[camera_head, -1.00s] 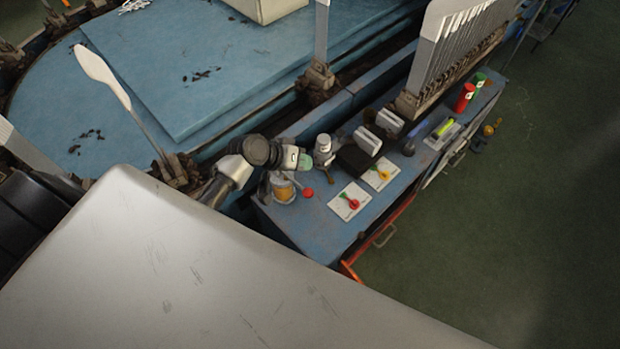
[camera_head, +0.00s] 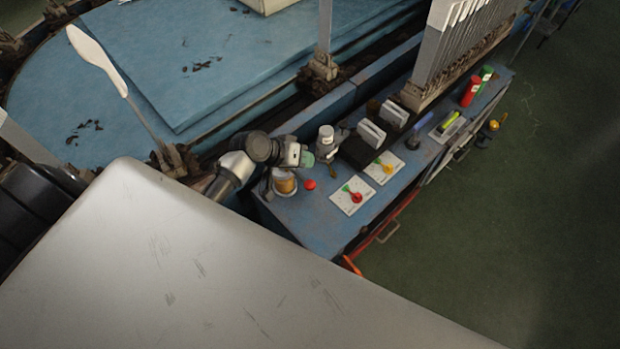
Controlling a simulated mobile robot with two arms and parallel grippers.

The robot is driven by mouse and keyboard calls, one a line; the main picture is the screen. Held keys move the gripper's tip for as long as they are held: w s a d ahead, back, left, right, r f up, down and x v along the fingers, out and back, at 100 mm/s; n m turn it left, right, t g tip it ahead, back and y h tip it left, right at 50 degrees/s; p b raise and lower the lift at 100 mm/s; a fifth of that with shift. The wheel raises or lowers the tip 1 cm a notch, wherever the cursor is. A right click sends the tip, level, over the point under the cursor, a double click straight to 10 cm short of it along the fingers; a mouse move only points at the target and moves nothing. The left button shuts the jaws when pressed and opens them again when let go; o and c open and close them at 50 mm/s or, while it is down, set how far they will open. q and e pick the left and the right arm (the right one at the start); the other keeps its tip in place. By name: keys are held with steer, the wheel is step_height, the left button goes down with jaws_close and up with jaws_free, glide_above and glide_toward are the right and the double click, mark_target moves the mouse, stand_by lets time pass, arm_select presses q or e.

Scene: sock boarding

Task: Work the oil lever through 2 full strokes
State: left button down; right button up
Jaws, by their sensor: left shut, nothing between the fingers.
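My left gripper (camera_head: 306,159) is shut and empty, with greenish tips, above the near left part of the blue bench. An oiler with a clear cup of amber oil (camera_head: 284,182) stands just below my wrist in the picture, partly covered by it. A small red knob (camera_head: 309,184) shows just right of the cup, below the gripper in the picture. I cannot tell whether it belongs to the oil lever, nor whether my gripper touches the lever. My right gripper is not in view.
White plates with a red dial (camera_head: 355,197) and a yellow dial (camera_head: 386,168) lie on the bench (camera_head: 322,228). A white-capped bottle (camera_head: 325,137) stands close behind my gripper. Red and green cylinders stand at the far right end. White sock boards rise from the machine behind.

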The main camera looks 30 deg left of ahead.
arm_select(q)
steer(key=b, duration=0.3)
glide_above(306, 184)
steer(key=w, duration=0.1)
steer(key=f, duration=0.4)
steer(key=shift+a+f, duration=0.15)
steer(key=shift+a, duration=0.05)
steer(key=shift+d+f, duration=0.1)
steer(key=shift+f, duration=0.45)
steer(key=shift+f, duration=0.1)
stand_by(0.7)
steer(key=shift+f+b, duration=0.3)
steer(key=shift+s+d+f+b, duration=0.1)
steer(key=shift+d+f+b, duration=0.1)
steer(key=shift+f+b, duration=0.8)
steer(key=shift+s+d+f+b, duration=0.15)
steer(key=shift+f+b, duration=0.4)
steer(key=shift+f, duration=0.75)
stand_by(1.9)
steer(key=shift+w, duration=0.1)
stand_by(0.4)
